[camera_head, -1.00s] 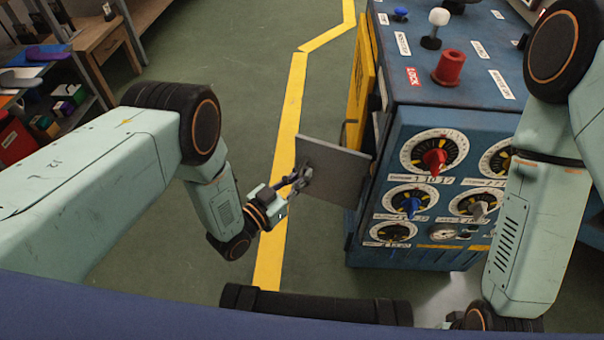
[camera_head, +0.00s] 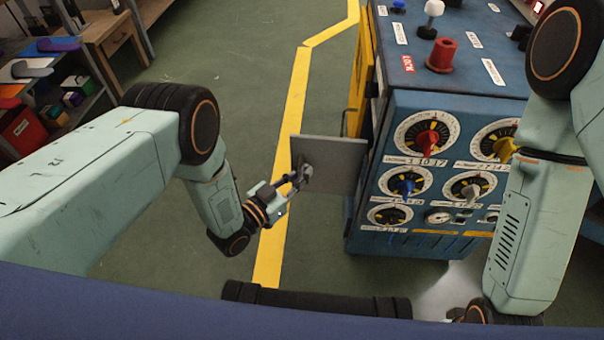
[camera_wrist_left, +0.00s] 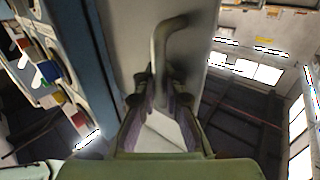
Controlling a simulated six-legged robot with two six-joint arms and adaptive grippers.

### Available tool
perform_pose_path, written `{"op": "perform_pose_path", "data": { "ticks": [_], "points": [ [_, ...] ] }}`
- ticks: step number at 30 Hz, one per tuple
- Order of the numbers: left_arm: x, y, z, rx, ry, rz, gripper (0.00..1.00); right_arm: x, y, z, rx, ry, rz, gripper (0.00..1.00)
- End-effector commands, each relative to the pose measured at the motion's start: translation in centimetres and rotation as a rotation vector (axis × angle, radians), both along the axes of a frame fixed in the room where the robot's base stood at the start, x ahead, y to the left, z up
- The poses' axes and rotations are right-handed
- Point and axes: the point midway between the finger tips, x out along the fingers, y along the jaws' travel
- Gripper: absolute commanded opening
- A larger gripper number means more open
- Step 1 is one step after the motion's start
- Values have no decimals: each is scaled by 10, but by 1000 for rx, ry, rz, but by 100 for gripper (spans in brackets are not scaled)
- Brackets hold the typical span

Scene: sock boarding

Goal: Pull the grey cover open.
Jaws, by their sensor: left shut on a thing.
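The grey cover (camera_head: 340,175) is a flat panel at the left side of the blue machine's front in the head view. It stands swung out to the left, with a gap in front of its free edge and its right edge by the machine. My left gripper (camera_head: 302,177) is shut on the cover's handle, near the free edge. The left wrist view shows the bent grey handle (camera_wrist_left: 162,50) between the fingers (camera_wrist_left: 160,95), with the cover (camera_wrist_left: 195,45) behind it. My right arm is at the right; its gripper does not show.
The blue machine (camera_head: 400,240) carries several dials, a red knob (camera_head: 441,55) and a white-topped lever (camera_head: 432,10). A yellow panel (camera_head: 361,85) is on its left side. A shelf (camera_head: 60,100) stands far left.

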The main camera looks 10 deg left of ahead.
Motion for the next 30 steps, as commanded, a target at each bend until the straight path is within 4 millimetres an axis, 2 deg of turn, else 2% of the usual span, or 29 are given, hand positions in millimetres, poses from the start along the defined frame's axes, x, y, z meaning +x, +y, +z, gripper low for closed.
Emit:
{"op": "perform_pose_path", "data": {
  "ticks": [1,10,11,15,25,30],
  "points": [
    [2,8,-1,2,0,20,0,0,0,0,0,0,0,40],
    [2,7,-1,2,1,21,0,0,0,0,0,0,0,40],
    [2,7,-1,2,1,21,9,0,0,0,0,0,0,40],
    [1,6,-1,3,2,18,20,0,0,0,0,0,0,40],
    [-6,8,-1,2,3,13,20,0,0,0,0,0,0,40],
    [-27,25,-2,2,5,16,20,0,0,0,0,0,0,40]
  ]
}}
